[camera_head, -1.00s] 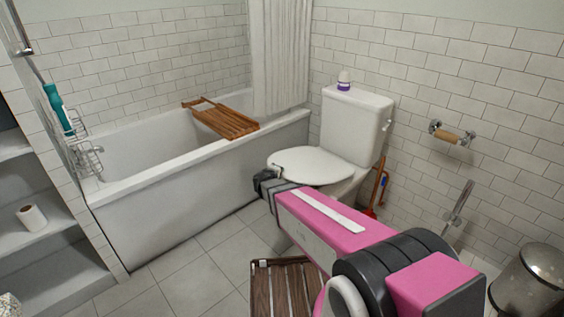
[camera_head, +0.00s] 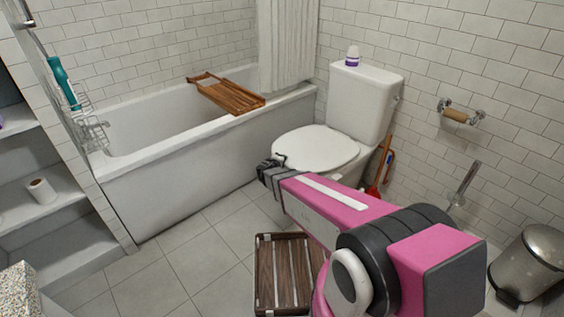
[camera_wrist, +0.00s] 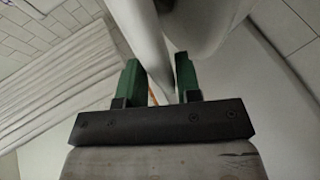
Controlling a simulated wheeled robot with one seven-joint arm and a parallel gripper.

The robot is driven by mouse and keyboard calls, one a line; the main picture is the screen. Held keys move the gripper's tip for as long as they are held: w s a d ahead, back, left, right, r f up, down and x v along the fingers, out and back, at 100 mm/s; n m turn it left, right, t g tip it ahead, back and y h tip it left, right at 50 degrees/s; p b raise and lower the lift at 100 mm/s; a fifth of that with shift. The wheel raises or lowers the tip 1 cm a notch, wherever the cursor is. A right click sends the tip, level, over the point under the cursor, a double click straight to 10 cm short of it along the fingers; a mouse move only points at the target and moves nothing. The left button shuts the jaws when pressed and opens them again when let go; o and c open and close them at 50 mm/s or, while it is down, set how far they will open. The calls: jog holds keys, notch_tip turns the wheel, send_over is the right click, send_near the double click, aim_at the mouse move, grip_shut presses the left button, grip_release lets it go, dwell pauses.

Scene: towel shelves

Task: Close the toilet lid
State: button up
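The white toilet lid (camera_head: 315,148) lies flat on the bowl in the head view, in front of the upright cistern (camera_head: 360,100). My gripper (camera_head: 268,165) is at the front left edge of the lid, partly overlapping it in the picture. I cannot tell whether it touches. In the wrist view my gripper (camera_wrist: 160,80) has its two green fingers apart, with no object clearly held between them. Pale rounded toilet surfaces (camera_wrist: 205,20) show just beyond the fingers. My pink arm hides the lower part of the bowl.
The bathtub (camera_head: 190,175) with a wooden rack (camera_head: 225,93) stands left of the toilet. A slatted wooden stool (camera_head: 283,275) is on the floor near my arm. A metal bin (camera_head: 530,262) stands at the right. Tiled floor is clear between tub and stool.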

jog(key=shift+o, duration=0.9)
jog(key=shift+w+d, duration=0.1)
jog(key=shift+w, duration=0.05)
jog(key=v, duration=1.1)
jog(key=shift+d, duration=0.15)
jog(key=s+d+m+g+h, duration=0.1)
jog(key=s+d+m+g, duration=0.15)
jog(key=d, duration=0.35)
jog(key=s+d+m+g, duration=0.2)
jog(key=d+m+g, duration=0.2)
jog(key=d, duration=0.2)
jog(key=s+d+r+m+g+y, duration=0.4)
jog(key=s+g+y, duration=0.2)
jog(key=s+y, duration=0.1)
jog(key=shift+s+d+y, duration=0.3)
jog(key=shift+s, duration=0.05)
